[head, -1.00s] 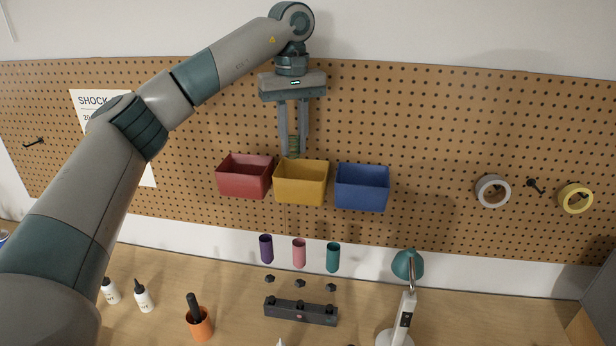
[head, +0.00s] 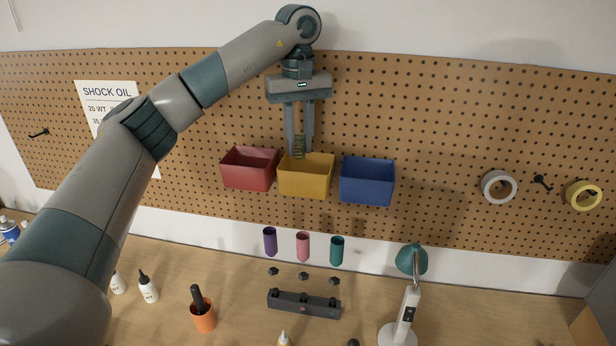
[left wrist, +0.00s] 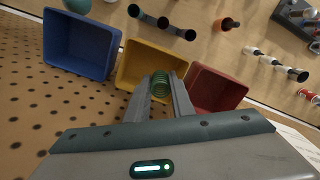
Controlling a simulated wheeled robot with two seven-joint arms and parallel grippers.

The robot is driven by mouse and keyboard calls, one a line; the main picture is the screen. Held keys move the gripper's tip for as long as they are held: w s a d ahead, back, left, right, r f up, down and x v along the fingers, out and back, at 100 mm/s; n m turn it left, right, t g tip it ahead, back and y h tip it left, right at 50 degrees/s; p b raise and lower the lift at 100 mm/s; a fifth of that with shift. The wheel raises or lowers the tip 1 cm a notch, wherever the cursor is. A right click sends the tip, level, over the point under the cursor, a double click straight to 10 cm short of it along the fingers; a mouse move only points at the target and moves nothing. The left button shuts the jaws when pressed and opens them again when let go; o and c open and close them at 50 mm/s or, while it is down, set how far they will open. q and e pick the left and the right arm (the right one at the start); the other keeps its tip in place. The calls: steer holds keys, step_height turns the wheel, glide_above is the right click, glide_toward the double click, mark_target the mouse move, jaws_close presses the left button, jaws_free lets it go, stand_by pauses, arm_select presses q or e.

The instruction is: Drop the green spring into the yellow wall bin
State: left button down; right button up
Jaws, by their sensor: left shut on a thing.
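The yellow wall bin (head: 305,182) hangs on the pegboard between the red and blue bins; it also shows in the left wrist view (left wrist: 140,56). My left gripper (head: 300,150) points down over the yellow bin's opening, nearer its left side. It is shut on the green spring (head: 299,147), which sits upright between the fingertips. In the left wrist view the spring (left wrist: 159,86) shows its coils between the two fingers, in front of the yellow bin. The spring's lower end is close to the bin's rim; I cannot tell whether it reaches below the rim. My right gripper is not in view.
The red bin (head: 248,170) and blue bin (head: 367,182) flank the yellow one closely. Tape rolls (head: 499,186) hang at the right. Below are small coloured cups (head: 303,246), a desk lamp (head: 411,262), bottles (head: 148,287) and an orange pot (head: 203,316) on the bench.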

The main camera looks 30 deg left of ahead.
mark_target(300, 160)
arm_select(q)
steer(key=shift+f, duration=1.55)
